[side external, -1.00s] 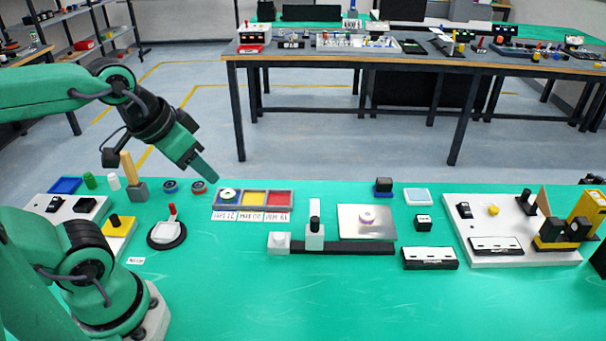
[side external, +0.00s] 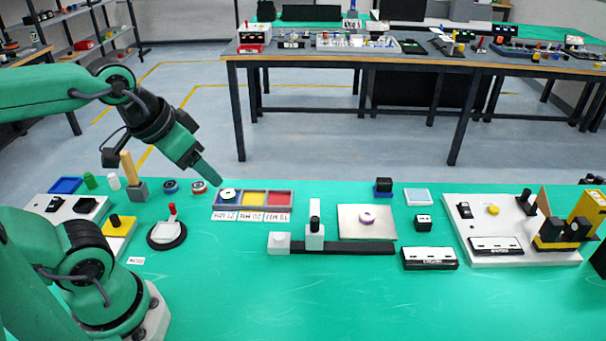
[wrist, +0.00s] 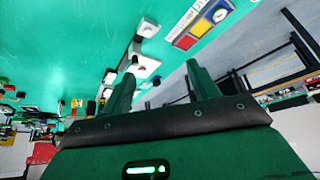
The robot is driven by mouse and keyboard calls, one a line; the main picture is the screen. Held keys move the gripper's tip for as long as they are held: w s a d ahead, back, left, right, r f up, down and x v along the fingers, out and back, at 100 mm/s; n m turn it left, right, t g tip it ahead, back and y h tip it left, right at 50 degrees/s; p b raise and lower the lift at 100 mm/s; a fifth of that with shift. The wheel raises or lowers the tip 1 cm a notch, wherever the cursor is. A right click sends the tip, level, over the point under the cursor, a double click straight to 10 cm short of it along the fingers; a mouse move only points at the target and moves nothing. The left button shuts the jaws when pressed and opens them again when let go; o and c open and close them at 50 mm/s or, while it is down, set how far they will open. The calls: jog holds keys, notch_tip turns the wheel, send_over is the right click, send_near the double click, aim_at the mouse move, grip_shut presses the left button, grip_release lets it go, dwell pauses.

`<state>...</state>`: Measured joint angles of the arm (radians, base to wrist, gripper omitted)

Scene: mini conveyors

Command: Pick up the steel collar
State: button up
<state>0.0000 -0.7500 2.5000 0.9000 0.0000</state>
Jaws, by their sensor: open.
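I cannot tell for certain which thing is the steel collar. A pale ring with a dark centre (side external: 228,194) sits in the blue left compartment of a three-part tray (side external: 253,209). Another pale, purplish ring (side external: 367,216) lies on a grey metal plate (side external: 352,232). My gripper (side external: 214,181) is above the table, just behind and left of the tray, apart from both rings. In the wrist view my gripper (wrist: 160,72) is open, its two fingers spread and nothing between them. The tray also shows in the wrist view (wrist: 187,41).
Two small rings (side external: 171,187) lie left of the tray, beside a wooden-handled block (side external: 139,190). A black rail (side external: 358,248) with a grey post (side external: 314,236) stands in front of the tray. A white board with fixtures (side external: 500,226) is at right. The front middle table is clear.

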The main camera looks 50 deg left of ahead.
dwell(0.3)
jog(key=m+g, duration=0.6)
jog(key=m, duration=0.3)
send_over(366, 214)
notch_tip(366, 214, down, 16)
jog(key=shift+r, duration=0.25)
jog(key=shift+f, duration=1.3)
